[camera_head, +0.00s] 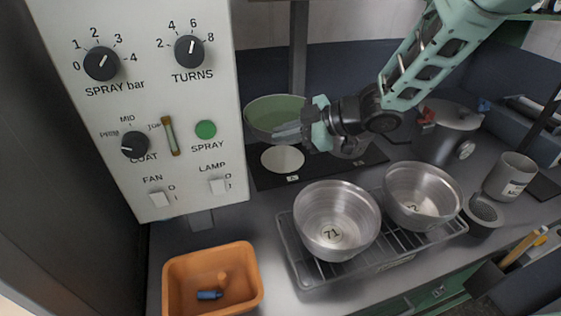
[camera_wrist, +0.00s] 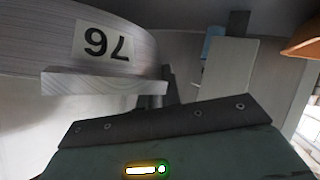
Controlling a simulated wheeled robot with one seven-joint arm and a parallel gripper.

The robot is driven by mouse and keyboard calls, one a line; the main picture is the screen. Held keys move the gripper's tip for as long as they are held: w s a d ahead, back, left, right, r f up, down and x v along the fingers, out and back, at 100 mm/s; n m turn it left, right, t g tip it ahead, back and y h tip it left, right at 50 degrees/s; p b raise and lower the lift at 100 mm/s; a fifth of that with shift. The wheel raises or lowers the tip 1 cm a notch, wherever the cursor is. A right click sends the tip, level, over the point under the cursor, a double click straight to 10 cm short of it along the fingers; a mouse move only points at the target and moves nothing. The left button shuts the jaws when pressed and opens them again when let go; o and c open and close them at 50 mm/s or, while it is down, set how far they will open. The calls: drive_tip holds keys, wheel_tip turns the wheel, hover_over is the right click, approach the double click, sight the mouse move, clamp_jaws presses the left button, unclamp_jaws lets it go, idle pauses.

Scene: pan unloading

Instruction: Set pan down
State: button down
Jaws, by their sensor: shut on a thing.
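The pan (camera_head: 272,112) is a round metal bowl with a green inside, left of my gripper (camera_head: 303,130) in the head view. My gripper is shut on the near right side of the pan. The pan looks level and over the back of a dark plate (camera_head: 264,181) with a pale round disc (camera_head: 283,158). I cannot tell how large the gap beneath it is. The fingertips' contact is not clearly visible.
Two metal bowls, one marked 71 (camera_head: 337,212) and another (camera_head: 422,193), stand on a wire rack (camera_head: 300,262) in front. A control panel (camera_head: 150,60) rises close on the left. An orange bin (camera_head: 254,291) is front left. A lidded pot (camera_head: 455,113) and grey cup (camera_head: 510,175) stand right.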

drive_tip(key=shift+w+f, duration=0.15)
drive_tip(key=shift+f, duration=0.4)
wheel_tip(320, 180, down, 9)
drive_tip(key=shift+f+p, duration=0.1)
drive_tip(key=shift+p, duration=0.4)
drive_tip(key=c, duration=1.6)
unclamp_jaws()
drive_tip(key=shift+f, duration=0.1)
